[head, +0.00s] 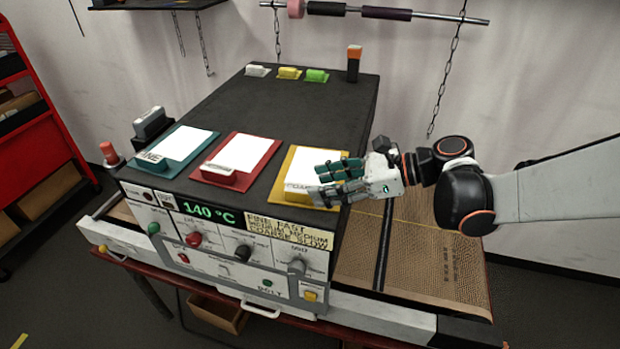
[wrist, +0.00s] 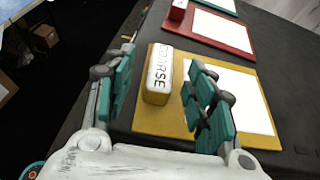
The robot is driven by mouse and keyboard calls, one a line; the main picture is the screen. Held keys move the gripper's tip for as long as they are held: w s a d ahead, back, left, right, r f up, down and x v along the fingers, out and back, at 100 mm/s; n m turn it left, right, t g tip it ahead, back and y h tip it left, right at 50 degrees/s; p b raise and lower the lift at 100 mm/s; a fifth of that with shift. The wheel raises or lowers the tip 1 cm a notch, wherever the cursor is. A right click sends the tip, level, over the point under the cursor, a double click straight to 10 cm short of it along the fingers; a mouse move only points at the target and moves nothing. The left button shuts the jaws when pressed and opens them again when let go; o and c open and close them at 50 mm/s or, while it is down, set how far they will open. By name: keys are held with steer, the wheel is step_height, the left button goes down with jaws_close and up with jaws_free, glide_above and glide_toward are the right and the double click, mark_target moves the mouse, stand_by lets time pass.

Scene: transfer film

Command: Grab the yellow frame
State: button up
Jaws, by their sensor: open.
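The yellow frame (head: 302,160) lies flat on the black top of the machine, at the right of a row of three frames, with a white sheet in it. In the wrist view the yellow frame (wrist: 160,121) carries a raised block (wrist: 158,75) at its near end, with a white top marked COARSE. My gripper (head: 335,180) is over the block end of the frame in the head view. In the wrist view my gripper (wrist: 160,92) is open, with one teal finger on each side of the block. Whether the fingers touch it I cannot tell.
A red frame (head: 266,146) and a teal frame (head: 165,163) lie to the left on the machine top. Small white, yellow and green blocks (head: 316,75) and an orange-topped post (head: 353,62) stand at the back. A mesh conveyor (head: 430,255) runs at the right. The middle of the top is clear.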

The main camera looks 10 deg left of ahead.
mark_target(300, 187)
steer(key=shift+x, duration=3.25)
steer(key=shift+w+r, duration=0.1)
steer(key=shift+w, duration=0.05)
jaws_close()
